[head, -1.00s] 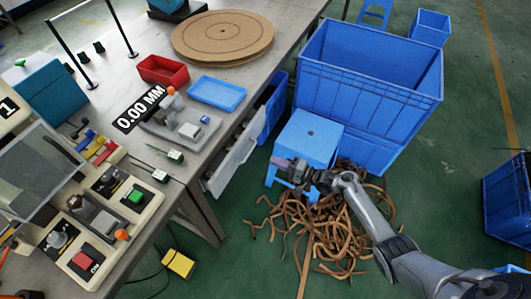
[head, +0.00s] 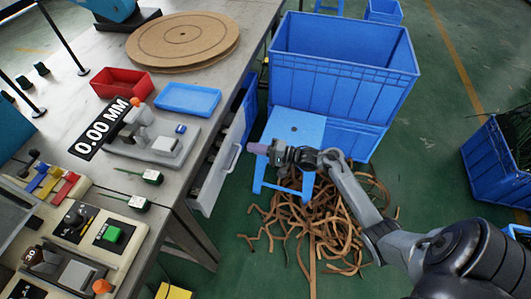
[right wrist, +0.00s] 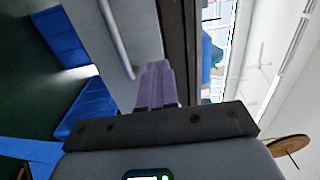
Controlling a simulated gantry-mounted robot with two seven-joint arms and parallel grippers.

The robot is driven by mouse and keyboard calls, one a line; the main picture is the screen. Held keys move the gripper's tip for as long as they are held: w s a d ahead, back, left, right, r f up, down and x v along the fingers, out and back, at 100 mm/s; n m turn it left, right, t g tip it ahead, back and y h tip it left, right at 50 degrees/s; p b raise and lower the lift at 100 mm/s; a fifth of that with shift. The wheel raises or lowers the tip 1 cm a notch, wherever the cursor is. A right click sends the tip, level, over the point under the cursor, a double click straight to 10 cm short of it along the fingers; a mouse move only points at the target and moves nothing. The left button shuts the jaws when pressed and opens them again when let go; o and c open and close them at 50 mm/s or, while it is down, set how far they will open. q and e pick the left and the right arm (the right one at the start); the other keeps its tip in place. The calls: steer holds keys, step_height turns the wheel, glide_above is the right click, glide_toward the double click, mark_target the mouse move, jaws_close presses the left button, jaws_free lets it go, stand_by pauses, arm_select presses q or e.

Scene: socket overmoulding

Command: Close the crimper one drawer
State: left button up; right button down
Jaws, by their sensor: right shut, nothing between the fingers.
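A grey drawer (head: 212,178) under the table's front edge stands pulled out, with a bar handle (head: 236,158) on its front. My right gripper (head: 254,148) is shut and empty, just to the right of the drawer front near the handle, with a small gap apparent. In the right wrist view its purple fingers (right wrist: 157,84) lie together and point at the pale drawer front (right wrist: 138,30), beside the handle (right wrist: 115,40). Whether they touch it I cannot tell. My left gripper is not in view.
A blue stool (head: 293,130) and a large blue bin (head: 345,75) stand close behind my right gripper. Brown strips (head: 320,225) lie heaped on the floor below it. The table (head: 215,85) holds a crimper device (head: 160,140), a red tray (head: 122,82) and a blue tray (head: 187,99).

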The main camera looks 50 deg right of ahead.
mark_target(228, 143)
steer(key=b+x, duration=0.1)
steer(key=x, duration=0.2)
steer(key=b+x, duration=0.1)
steer(key=x, duration=0.1)
steer(key=shift+w+a+f+b, duration=0.25)
steer(key=shift+w+b, duration=0.1)
steer(key=shift+b, duration=0.05)
steer(key=shift+w+a+r, duration=0.15)
steer(key=shift+w+a, duration=0.05)
steer(key=shift+w, duration=0.3)
